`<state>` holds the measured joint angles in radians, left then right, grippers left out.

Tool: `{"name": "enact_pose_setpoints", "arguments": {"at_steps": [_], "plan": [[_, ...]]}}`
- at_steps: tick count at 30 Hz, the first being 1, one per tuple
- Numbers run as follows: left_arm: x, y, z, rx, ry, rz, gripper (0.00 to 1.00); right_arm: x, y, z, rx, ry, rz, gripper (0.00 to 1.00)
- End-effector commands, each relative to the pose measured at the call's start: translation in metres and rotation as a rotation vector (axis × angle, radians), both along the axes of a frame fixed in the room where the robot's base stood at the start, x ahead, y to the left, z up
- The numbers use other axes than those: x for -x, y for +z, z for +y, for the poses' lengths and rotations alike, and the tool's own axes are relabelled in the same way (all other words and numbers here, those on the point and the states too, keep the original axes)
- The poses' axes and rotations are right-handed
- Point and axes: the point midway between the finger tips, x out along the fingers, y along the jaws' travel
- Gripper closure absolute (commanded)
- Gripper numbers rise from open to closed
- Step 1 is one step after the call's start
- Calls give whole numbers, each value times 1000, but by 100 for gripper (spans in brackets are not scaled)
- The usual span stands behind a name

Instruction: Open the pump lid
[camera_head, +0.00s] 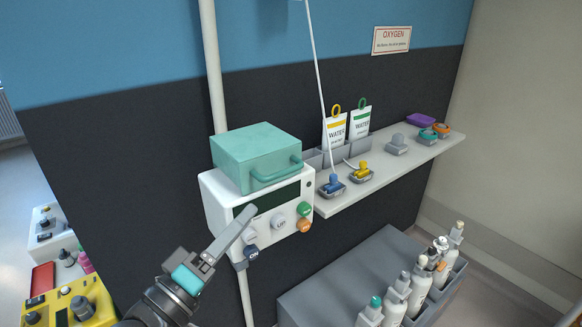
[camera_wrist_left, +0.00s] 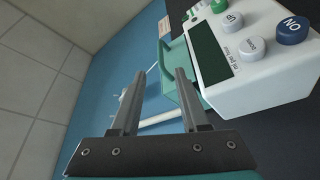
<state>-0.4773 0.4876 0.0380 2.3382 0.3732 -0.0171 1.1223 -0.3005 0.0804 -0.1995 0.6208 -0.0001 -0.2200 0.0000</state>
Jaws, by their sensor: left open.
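The white pump (camera_head: 222,210) hangs on a pole by the wall, with a dark screen and several buttons on its front. Its teal lid (camera_head: 255,148) sits down on top and looks shut, with a teal bar handle (camera_head: 276,176) along the front. My left gripper (camera_head: 250,209) is in front of the pump, below the handle, pointing up toward it. The pump's white front (camera_wrist_left: 262,75) shows at right there, and teal lid parts (camera_wrist_left: 174,62) appear beyond the fingers. My right gripper is not seen.
A wall shelf (camera_head: 395,172) right of the pump holds water pouches (camera_head: 335,132) and coloured clips. A grey crate (camera_head: 345,262) with several white bottles stands below. The pole (camera_head: 212,65) rises behind the pump. Yellow equipment (camera_head: 75,305) is at lower left.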

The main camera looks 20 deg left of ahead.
Motion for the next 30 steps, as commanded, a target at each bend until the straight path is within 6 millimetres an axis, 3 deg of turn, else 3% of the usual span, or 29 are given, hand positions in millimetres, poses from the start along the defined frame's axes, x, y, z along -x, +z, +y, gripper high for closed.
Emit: {"name": "enact_pose_setpoints", "arguments": {"at_steps": [30], "plan": [[-121, 27, -39, -3, 1, 0, 55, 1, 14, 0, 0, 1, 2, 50]]}}
